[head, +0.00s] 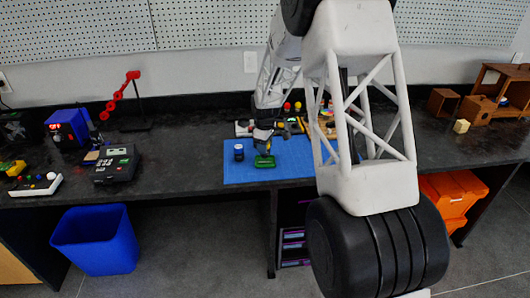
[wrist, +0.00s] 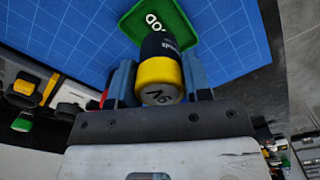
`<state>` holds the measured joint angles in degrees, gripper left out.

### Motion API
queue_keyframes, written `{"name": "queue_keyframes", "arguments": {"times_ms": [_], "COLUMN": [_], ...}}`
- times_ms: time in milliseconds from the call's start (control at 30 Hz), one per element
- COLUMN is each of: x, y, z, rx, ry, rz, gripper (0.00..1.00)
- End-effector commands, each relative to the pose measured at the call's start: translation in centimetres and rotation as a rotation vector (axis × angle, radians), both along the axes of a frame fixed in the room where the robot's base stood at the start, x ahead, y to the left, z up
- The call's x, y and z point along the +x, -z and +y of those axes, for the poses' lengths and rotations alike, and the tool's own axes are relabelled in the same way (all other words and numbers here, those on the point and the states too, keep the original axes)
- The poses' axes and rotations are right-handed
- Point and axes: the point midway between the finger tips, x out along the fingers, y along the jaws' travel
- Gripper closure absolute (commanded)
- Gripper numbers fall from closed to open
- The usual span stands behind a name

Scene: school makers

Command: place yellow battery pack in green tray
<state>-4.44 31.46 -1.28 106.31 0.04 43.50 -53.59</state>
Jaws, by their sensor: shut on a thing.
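The yellow battery pack (wrist: 158,72), a cylinder with a yellow end and a dark body, is between the blue fingers of my gripper (wrist: 158,84) in the wrist view. My gripper is shut on it. The green tray (wrist: 181,28) with white lettering lies on the blue mat just beyond the pack, which covers part of it. In the head view the green tray (head: 265,162) is near the middle of the mat, with my gripper (head: 264,148) close above it. I cannot tell whether the pack touches the tray.
The blue mat (head: 232,174) has free room around the tray. A small dark cylinder (head: 239,153) stands on the mat left of the tray. Tools and small parts (head: 285,126) crowd the bench behind. A black card terminal (head: 117,165) is farther left.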

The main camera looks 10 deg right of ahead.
Motion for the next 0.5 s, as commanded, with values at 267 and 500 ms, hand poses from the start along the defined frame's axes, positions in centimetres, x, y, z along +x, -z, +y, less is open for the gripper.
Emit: {"name": "queue_keyframes", "arguments": {"times_ms": [267,500], "x": [-0.1,0.0], "y": [2.5,3.0], "z": [0.0,0.0], "rx": [0.000,-0.001], "ry": [0.000,0.000], "rz": [0.001,-0.001], "gripper": [0.88,0.88]}}
